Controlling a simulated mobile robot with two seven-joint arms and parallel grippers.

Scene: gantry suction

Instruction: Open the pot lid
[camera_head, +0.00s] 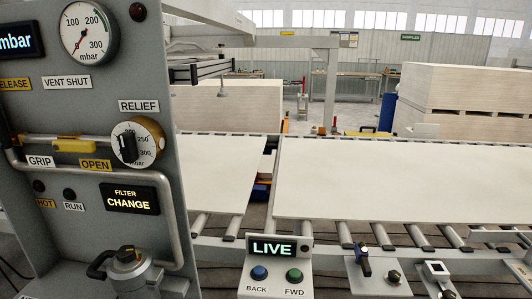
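A grey metal pot (130,275) stands at the bottom left, in front of the control panel. The lid appears to sit closed on the pot; the lower part of the pot is cut off by the picture edge. A display above it reads "FILTER CHANGE" (131,199). Neither of my grippers shows in the view.
The grey panel (85,110) carries a gauge (89,31), a relief dial (138,143), a yellow lever (73,146) and a curved pipe. A "LIVE" console (277,265) with two buttons stands right of the pot. Large boards (390,180) lie on rollers behind.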

